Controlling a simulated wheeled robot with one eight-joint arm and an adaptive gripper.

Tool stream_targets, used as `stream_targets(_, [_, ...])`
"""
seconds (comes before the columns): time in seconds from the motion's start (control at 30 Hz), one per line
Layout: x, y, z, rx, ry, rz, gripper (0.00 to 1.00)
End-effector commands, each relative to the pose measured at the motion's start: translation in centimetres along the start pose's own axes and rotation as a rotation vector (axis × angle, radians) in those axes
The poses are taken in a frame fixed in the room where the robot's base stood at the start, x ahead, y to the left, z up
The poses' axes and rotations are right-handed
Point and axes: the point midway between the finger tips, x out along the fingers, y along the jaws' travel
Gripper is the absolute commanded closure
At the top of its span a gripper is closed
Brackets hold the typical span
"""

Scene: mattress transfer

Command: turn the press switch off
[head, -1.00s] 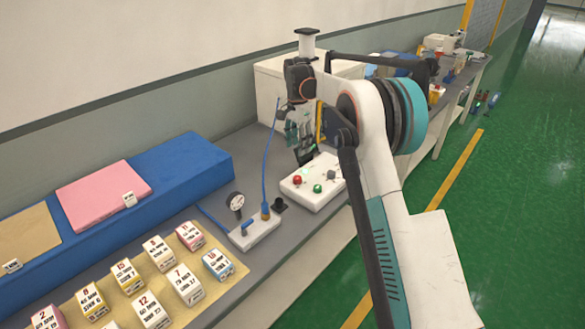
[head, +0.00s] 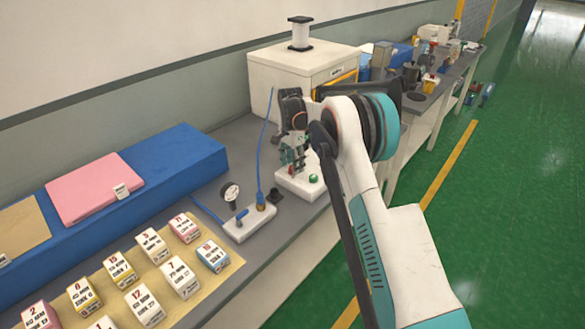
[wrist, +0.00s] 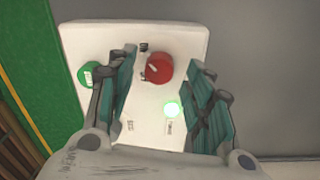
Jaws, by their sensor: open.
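The white switch box (head: 299,188) sits on the grey bench in the head view. In the wrist view my gripper (wrist: 164,62) is open and empty, pointing down at the box. The red button appears between its fingers; contact cannot be told.
A white cabinet (head: 285,80) stands behind my gripper. Several labelled small boxes (head: 178,276) lie on a tan board at the front left.

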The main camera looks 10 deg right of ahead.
Motion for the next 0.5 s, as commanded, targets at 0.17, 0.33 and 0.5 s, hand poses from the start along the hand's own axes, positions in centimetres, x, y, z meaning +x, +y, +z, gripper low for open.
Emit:
stream_targets(0.17, [1.17, 0.00, -0.01, 0.000, 0.000, 0.000, 0.53])
stream_targets(0.33, [1.27, 0.01, 0.00, 0.000, 0.000, 0.000, 0.53])
stream_targets(0.5, [1.24, 0.01, 0.00, 0.000, 0.000, 0.000, 0.64])
